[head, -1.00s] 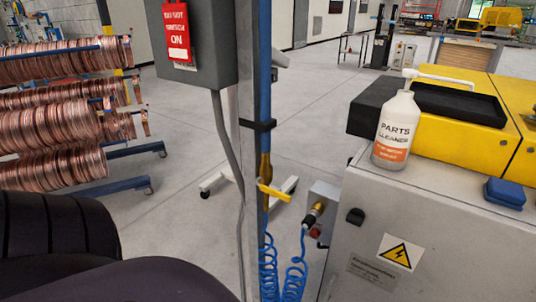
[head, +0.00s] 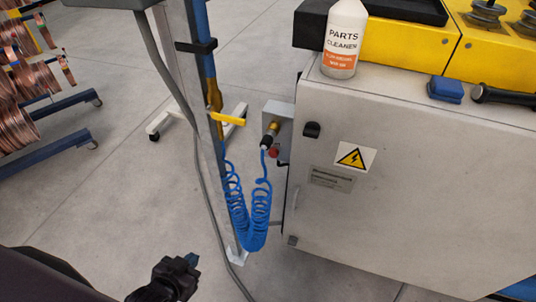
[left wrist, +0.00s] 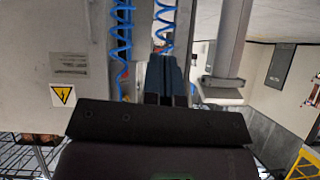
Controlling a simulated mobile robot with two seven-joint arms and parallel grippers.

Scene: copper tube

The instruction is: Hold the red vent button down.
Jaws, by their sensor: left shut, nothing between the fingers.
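The red vent button (head: 273,152) shows in the head view on a small grey box (head: 284,118) at the left side of the metal cabinet. It sits just below a brass fitting with a black hose end (head: 267,140). My left gripper (head: 191,261) is low at the bottom of the head view, well below and left of the button, apart from it. Its dark fingers (left wrist: 161,75) are shut and empty in the left wrist view, pointing towards the blue coiled hose. I cannot make out the button clearly in the wrist view. My right gripper is out of view.
A blue coiled hose (head: 240,225) hangs between the post (head: 190,90) and the box. A yellow valve lever (head: 227,119) sticks out from the pipe. The grey cabinet (head: 400,220) carries a parts cleaner bottle (head: 341,45). Open floor lies left of the post.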

